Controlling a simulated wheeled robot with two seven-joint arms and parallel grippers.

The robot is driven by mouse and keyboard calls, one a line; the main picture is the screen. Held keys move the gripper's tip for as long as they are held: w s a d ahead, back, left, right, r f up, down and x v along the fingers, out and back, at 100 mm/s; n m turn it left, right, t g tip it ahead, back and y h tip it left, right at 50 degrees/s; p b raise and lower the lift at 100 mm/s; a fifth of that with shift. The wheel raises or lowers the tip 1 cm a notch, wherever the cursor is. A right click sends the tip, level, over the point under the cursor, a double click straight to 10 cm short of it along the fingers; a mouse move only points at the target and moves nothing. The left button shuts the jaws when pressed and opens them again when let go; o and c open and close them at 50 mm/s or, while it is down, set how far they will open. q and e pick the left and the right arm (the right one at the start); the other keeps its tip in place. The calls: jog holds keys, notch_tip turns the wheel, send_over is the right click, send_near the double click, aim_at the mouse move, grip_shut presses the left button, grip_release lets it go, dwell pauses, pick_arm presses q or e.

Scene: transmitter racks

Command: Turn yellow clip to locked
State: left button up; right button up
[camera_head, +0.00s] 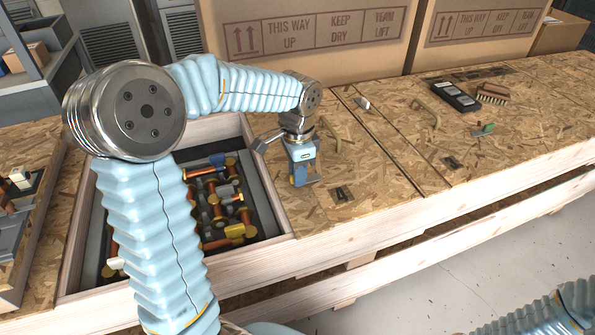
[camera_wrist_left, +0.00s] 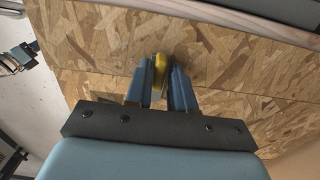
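My left gripper (camera_head: 302,180) points down at the wooden crate lid, near its front edge just right of the open crate bay. In the left wrist view, its two blue fingers (camera_wrist_left: 162,88) stand close on either side of a yellow clip (camera_wrist_left: 160,66). The yellow fills the narrow gap, so the fingers look shut on it. The clip's lower part and its mount are hidden by the fingers, and its turn angle cannot be read. A blue-grey part at the wrist view's left edge looks like my right gripper (camera_wrist_left: 22,56); its fingers are unclear.
The open crate bay (camera_head: 268,246) holds several copper and orange parts. Large cardboard boxes (camera_head: 315,35) stand behind the lid. A black case (camera_head: 455,96), a brush (camera_head: 492,93) and a green-handled tool (camera_head: 484,129) lie at the right. The lid's middle is mostly clear.

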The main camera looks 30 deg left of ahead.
pick_arm(q)
jog(key=shift+o, duration=1.1)
notch_tip(320, 180, up, 14)
jog(key=p, duration=0.1)
jog(key=shift+f, duration=0.15)
